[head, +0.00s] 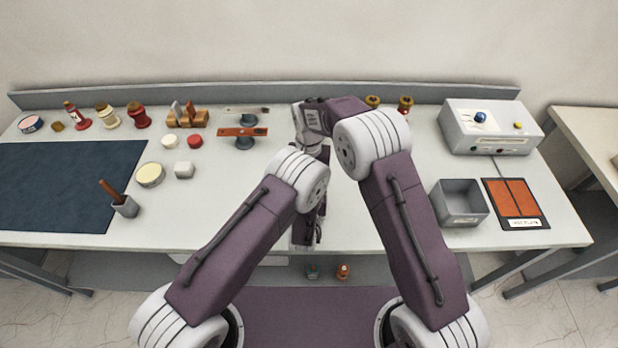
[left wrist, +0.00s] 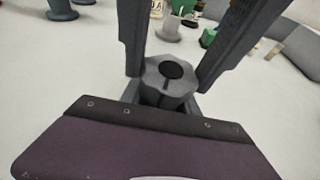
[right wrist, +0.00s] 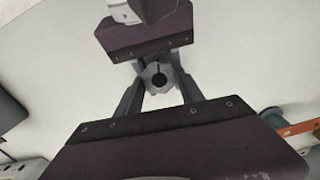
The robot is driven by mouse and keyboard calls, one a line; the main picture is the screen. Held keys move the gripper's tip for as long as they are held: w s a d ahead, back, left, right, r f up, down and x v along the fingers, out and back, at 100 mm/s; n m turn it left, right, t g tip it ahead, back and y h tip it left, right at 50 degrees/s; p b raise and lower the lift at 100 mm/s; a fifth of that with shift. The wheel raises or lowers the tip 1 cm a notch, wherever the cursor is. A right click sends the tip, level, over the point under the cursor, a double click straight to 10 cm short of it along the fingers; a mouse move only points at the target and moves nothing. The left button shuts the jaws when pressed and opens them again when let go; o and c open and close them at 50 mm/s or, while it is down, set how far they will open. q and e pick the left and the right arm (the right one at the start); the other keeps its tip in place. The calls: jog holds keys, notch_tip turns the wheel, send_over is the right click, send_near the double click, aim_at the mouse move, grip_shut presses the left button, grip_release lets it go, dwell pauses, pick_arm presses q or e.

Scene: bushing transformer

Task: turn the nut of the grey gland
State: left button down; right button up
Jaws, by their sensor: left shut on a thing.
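The grey gland (left wrist: 168,82) stands upright on the pale table, with a faceted nut and a dark round opening on top. My left gripper (left wrist: 160,102) is shut on the gland's lower part. My right gripper (right wrist: 160,84) comes from the opposite side, above the left one. Its two fingers flank the nut and look open, with small gaps beside it in the left wrist view. The gland also shows between the fingers in the right wrist view (right wrist: 152,72). In the head view my arms hide the gland.
A grey instrument box (head: 490,128), an open grey bin (head: 460,204) and an orange-panelled tray (head: 514,204) are at the right. An orange bar on a stand (head: 242,132) is left of my arms. A dark mat (head: 60,190) and several small parts fill the left.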

jog(key=o, duration=0.4)
jog(key=shift+o, duration=0.2)
jog(key=shift+r, duration=0.1)
notch_tip(320, 180, up, 12)
